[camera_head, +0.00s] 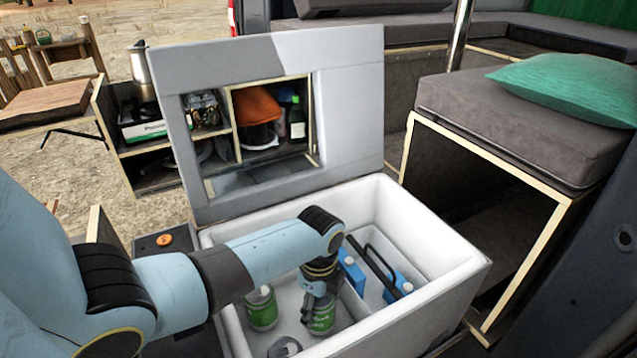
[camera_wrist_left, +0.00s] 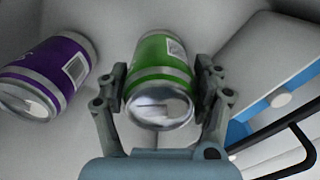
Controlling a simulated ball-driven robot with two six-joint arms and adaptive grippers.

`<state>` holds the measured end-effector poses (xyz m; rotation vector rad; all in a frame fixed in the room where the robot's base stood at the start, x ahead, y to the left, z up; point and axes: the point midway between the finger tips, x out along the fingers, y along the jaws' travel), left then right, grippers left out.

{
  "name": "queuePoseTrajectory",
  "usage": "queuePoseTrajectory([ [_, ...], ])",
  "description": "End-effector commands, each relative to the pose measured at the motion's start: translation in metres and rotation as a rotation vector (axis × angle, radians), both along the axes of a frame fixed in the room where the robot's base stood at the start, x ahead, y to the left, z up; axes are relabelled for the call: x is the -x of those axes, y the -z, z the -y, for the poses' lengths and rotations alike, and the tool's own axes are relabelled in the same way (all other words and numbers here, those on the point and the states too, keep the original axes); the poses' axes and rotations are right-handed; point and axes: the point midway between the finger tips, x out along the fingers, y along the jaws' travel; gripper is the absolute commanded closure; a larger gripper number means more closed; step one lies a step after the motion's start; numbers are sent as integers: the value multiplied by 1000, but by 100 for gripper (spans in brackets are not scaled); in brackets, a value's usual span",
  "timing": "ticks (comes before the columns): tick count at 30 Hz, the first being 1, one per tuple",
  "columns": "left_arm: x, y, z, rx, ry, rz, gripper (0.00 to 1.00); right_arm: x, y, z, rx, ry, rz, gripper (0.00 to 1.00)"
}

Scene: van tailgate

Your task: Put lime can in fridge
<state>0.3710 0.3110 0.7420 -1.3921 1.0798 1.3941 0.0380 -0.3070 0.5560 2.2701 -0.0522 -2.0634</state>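The fridge (camera_head: 452,275) is a white-lined chest with its lid (camera_head: 345,100) raised. My left arm reaches down into it. My left gripper (camera_head: 318,292) is around a green lime can (camera_head: 321,318) low in the left compartment. In the left wrist view, the fingers of the gripper (camera_wrist_left: 162,88) lie against both sides of the green can (camera_wrist_left: 160,72), its silver top facing the camera. I cannot tell whether the can rests on the floor. My right gripper is not in view.
A divider separates blue items (camera_head: 398,287) in the right compartment. The fridge walls stand close around my arm. A bench (camera_head: 520,120) with a green pillow (camera_head: 570,88) is at the right.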

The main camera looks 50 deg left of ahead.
Motion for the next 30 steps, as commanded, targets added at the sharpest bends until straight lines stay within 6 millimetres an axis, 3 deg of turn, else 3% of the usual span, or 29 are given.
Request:
queuePoseTrajectory([
  [1,0,0,0,0,0,1,25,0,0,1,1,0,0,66],
  [6,0,0,0,0,0,0,7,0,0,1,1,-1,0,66],
  [17,0,-8,0,0,0,1,7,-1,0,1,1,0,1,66],
  [30,-1,-97,-1,-2,1,3,7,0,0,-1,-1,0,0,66],
])
